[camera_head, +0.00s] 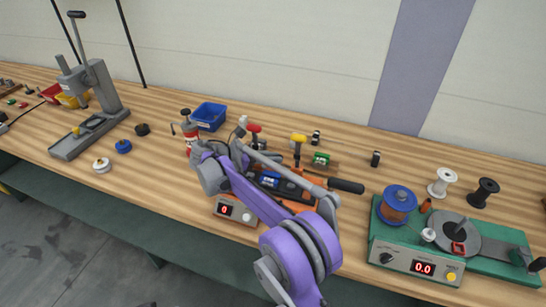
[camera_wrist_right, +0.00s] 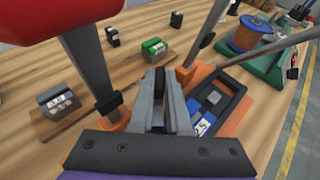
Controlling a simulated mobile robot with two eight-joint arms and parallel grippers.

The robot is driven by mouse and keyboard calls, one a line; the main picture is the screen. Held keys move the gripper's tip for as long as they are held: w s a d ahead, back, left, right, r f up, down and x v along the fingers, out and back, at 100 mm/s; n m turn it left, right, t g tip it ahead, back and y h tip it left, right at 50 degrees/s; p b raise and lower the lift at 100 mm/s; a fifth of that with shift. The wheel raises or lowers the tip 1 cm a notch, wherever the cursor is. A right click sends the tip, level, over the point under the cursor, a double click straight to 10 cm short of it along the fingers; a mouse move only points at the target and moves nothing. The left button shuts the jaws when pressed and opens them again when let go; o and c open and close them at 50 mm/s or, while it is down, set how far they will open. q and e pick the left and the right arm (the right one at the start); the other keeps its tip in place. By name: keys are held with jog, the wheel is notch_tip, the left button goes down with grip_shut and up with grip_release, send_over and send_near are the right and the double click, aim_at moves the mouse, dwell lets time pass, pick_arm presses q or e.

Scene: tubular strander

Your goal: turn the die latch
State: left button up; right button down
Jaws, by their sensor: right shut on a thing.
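The orange crimping tool (camera_head: 300,204) stands mid-bench, with a long grey lever ending in a black handle (camera_head: 346,186). A blue die marked 2.5 (camera_wrist_right: 205,122) sits in its dark bed; it also shows in the head view (camera_head: 269,180). My right gripper (camera_wrist_right: 165,95) points down at the tool, left of this die in the wrist view. Its grey fingers are close together on a small dark part, seemingly the die latch. The fingers hide most of it, so its angle cannot be told. My left gripper is not in view.
A red knob (camera_wrist_right: 50,15) on a dark stem stands close beside my right gripper. Loose dies, one green (camera_wrist_right: 153,47) and one grey (camera_wrist_right: 60,103), lie behind the tool. A blue bin (camera_head: 208,116) is at the back, and a green winding machine (camera_head: 400,264) at the right.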

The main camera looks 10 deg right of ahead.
jog(key=shift+w+m+g, duration=0.1)
jog(key=shift+m+g, duration=0.5)
jog(key=shift+g, duration=0.1)
jog(key=c, duration=0.9)
grip_release()
jog(key=shift+r, duration=0.1)
